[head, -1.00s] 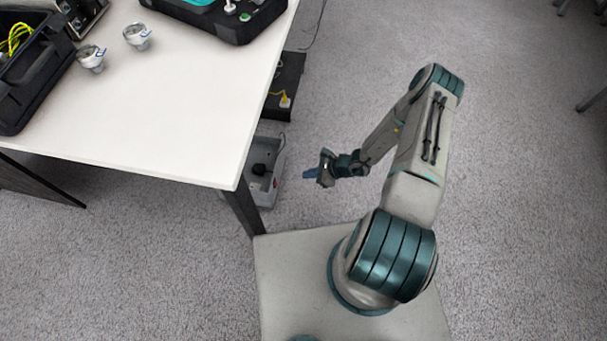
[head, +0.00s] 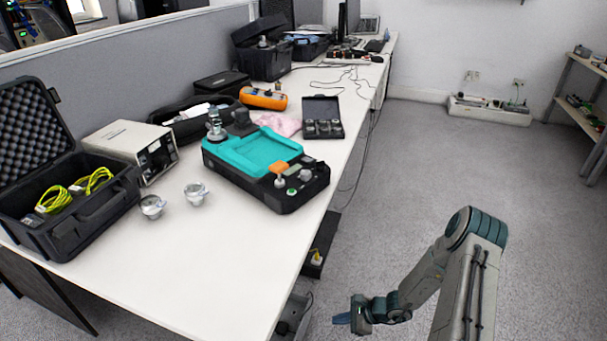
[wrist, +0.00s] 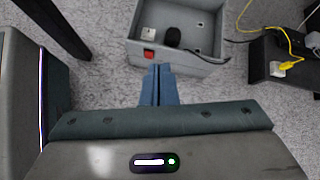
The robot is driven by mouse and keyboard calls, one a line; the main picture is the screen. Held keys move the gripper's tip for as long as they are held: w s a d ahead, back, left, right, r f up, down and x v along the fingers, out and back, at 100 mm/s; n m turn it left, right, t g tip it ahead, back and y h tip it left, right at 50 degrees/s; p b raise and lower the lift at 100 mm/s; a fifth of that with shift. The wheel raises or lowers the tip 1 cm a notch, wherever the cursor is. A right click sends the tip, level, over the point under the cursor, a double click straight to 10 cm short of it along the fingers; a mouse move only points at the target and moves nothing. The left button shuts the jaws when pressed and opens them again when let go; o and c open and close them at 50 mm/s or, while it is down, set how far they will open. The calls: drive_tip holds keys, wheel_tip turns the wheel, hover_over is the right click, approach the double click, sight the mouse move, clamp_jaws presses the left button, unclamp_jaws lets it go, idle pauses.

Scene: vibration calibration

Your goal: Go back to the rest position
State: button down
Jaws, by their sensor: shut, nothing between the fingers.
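My gripper (head: 341,319) is at the bottom of the head view, to the right of the white table (head: 240,290) and lower than its top. My arm is folded, with its elbow up at the right. In the wrist view the blue fingers of my gripper (wrist: 160,72) are together with nothing between them. They point toward a grey bin on the floor and appear apart from it.
The table holds a black case with yellow cables (head: 75,215), two silver sensors (head: 196,195) and a teal-topped device (head: 255,155). Below it are the grey bin (wrist: 205,68) and a black box (wrist: 262,78). The floor to the right (head: 420,160) is clear.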

wheel_tip(320, 180, up, 36)
drive_tip(key=s+f+n+g+h+p, duration=0.1)
drive_tip(key=s+n+g+h+p, duration=0.15)
drive_tip(key=n+p, duration=0.7)
drive_tip(key=s+d+r+n+t+h+p, duration=0.1)
drive_tip(key=s+r, duration=0.4)
drive_tip(key=r, duration=0.5)
drive_tip(key=s+d+r+n+t+h+p, duration=0.1)
drive_tip(key=s+r+n+h+p, duration=0.2)
drive_tip(key=s+r+p, duration=0.3)
drive_tip(key=s+d+r+n+t+h+p, duration=0.1)
drive_tip(key=s+r+n+h+p, duration=0.2)
drive_tip(key=r, duration=1.2)
drive_tip(key=s+n, duration=0.1)
drive_tip(key=s, duration=0.1)
drive_tip(key=shift+s+r+n+p, duration=0.3)
drive_tip(key=shift+s+r+n, duration=0.05)
drive_tip(key=shift+s, duration=0.05)
